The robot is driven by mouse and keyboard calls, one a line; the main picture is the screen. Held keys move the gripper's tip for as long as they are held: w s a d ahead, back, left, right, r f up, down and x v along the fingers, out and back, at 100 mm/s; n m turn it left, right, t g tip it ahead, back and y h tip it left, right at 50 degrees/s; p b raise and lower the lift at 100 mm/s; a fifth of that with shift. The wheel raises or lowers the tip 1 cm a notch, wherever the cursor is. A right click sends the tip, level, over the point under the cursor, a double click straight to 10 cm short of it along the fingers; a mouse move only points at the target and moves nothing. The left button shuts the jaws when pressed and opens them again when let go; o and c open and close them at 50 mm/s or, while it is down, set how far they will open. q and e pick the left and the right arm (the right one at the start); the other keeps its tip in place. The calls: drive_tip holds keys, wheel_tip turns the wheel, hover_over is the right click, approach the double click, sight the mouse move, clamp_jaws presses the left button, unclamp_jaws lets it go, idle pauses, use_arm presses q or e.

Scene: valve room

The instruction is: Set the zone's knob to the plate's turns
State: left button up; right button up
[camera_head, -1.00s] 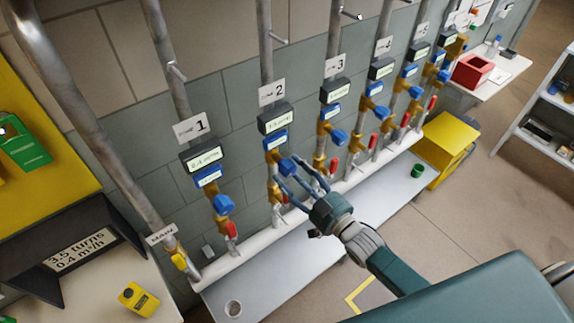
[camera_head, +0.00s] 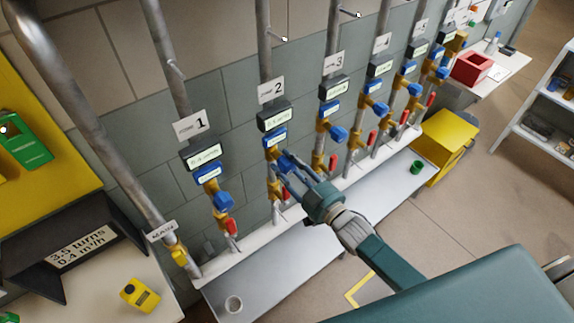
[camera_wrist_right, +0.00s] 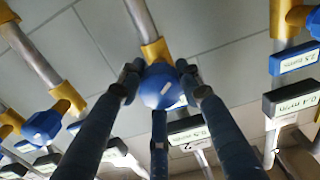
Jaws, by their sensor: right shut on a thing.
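My right gripper (camera_head: 290,170) is at the zone 2 pipe, its fingers closed around that zone's blue knob. The knob (camera_wrist_right: 160,88) shows between the fingertips (camera_wrist_right: 163,84) in the right wrist view; the fingers cover most of it in the head view. Above it are a blue display (camera_head: 275,137), a dark meter (camera_head: 277,118) and the sign "2" (camera_head: 272,91). The plate (camera_head: 82,246) at lower left reads "3.5 turns 0.4 m³/h". The display digits on zone 2 are too small to read surely. My left gripper is not in view.
Zone 1's blue knob (camera_head: 222,201) and red-handled valve (camera_head: 231,228) stand to the left, zone 3's knob (camera_head: 337,133) to the right. A yellow device (camera_head: 139,296) lies at lower left.

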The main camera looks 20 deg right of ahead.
drive_tip(key=n, duration=0.2)
drive_tip(key=shift+f+n, duration=0.2)
drive_tip(key=shift+n, duration=0.2)
drive_tip(key=o, duration=1.1)
drive_tip(key=shift+o, duration=0.2)
drive_tip(key=shift+s+d, duration=0.1)
drive_tip(key=v, duration=1.1)
drive_tip(key=shift+s, duration=0.4)
drive_tip(key=shift+d, duration=0.1)
